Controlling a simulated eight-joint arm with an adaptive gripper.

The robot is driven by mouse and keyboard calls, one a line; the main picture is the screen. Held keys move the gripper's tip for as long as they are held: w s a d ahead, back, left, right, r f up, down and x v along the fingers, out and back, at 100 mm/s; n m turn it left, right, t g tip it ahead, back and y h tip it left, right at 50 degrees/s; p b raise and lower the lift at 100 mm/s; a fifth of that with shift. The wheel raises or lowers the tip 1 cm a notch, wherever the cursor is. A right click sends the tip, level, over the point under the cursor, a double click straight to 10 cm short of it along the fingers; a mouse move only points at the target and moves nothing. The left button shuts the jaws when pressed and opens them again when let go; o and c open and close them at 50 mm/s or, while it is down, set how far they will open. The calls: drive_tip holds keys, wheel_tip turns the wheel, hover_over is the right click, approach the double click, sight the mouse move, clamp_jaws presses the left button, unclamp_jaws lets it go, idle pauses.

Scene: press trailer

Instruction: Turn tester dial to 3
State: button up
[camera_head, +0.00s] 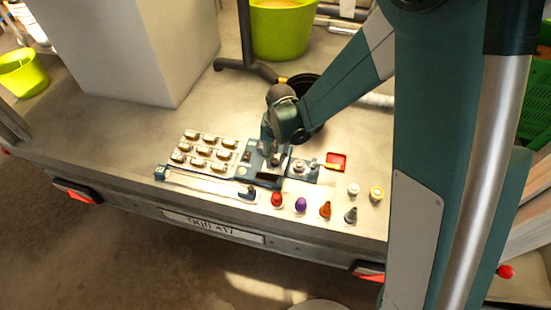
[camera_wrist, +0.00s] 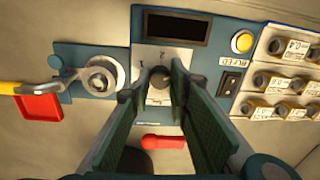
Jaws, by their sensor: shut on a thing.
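The tester (camera_wrist: 205,75) is a blue panel with a dark display (camera_wrist: 177,27), a yellow button and a black rocker switch. In the head view the tester (camera_head: 270,181) stands on the trailer bed. Its dark round dial (camera_wrist: 158,86) sits on a pale plate (camera_wrist: 165,57) below the display. My gripper (camera_wrist: 158,90) has a finger on each side of the dial and is shut on it. In the head view my gripper (camera_head: 275,152) reaches down onto the tester. The fingers hide part of the plate, and I cannot read the dial's setting.
A blue unit with a round metal fitting (camera_wrist: 101,77) stands beside the tester, near a red tray (camera_head: 337,160). A rack of labelled blocks (camera_head: 205,150) is on the other side. Several coloured pieces, including a red one (camera_head: 277,199), stand near the bed's front edge.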

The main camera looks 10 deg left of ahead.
sight(277, 161)
drive_tip(key=shift+n, duration=0.4)
drive_tip(key=o, duration=0.9)
drive_tip(key=shift+r, duration=0.1)
drive_tip(key=shift+d+r, duration=0.2)
drive_tip(key=shift+r, duration=2.75)
drive_tip(key=shift+d+r, duration=0.15)
drive_tip(key=shift+r, duration=2.8)
